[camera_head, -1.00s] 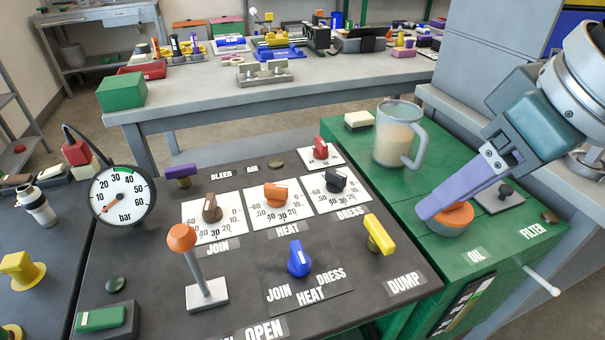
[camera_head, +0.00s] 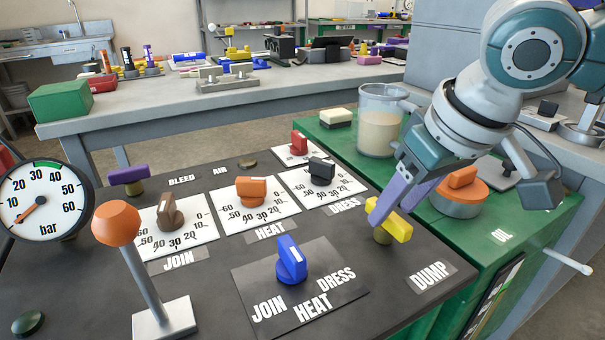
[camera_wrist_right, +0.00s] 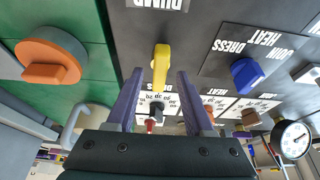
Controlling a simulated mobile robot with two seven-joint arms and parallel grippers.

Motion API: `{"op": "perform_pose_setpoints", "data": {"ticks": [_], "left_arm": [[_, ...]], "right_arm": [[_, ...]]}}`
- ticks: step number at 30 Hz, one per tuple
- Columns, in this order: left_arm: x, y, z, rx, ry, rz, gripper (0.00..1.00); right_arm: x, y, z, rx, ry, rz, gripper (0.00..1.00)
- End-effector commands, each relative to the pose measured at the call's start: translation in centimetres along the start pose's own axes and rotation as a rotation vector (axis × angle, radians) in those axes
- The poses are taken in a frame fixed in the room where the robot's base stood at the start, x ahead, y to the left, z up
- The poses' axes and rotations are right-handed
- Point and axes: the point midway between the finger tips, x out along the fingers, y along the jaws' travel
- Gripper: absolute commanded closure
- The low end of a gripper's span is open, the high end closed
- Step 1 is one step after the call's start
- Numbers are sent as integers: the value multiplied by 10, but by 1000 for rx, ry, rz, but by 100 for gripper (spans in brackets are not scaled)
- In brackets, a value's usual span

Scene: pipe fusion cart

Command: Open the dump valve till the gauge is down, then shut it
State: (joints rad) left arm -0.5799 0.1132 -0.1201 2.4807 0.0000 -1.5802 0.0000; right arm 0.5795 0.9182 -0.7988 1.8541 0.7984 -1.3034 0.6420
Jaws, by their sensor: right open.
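The dump valve is a yellow handle (camera_head: 396,228) on a yellow stem behind the DUMP label, at the right edge of the dark panel. My right gripper (camera_head: 395,205) is at it with purple fingers open. In the right wrist view, the yellow handle (camera_wrist_right: 160,66) stands between the tips of the open right gripper (camera_wrist_right: 159,78), with a gap visible on each side. The pressure gauge (camera_head: 42,202) is at the left; its orange needle points to the lower left, near or a little below 10 bar. My left gripper is not in view.
An orange oil cap (camera_head: 460,186) and a clear jug (camera_head: 380,120) stand on the green unit at the right. A blue selector knob (camera_head: 291,262), dial knobs and an orange-topped lever (camera_head: 117,224) rise from the panel. The panel around the DUMP label (camera_head: 432,275) is clear.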

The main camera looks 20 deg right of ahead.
Motion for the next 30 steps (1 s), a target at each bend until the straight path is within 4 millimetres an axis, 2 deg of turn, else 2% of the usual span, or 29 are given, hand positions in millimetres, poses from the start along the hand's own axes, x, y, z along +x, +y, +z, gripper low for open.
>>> {"op": "perform_pose_setpoints", "data": {"ticks": [3,12,26,30], "left_arm": [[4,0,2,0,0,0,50],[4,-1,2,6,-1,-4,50],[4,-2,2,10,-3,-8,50],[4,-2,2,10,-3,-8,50]], "right_arm": [[11,0,1,0,-1,2,48],[12,0,0,-2,1,1,48],[12,0,0,-1,0,1,99],[12,0,0,-1,0,1,100]]}}
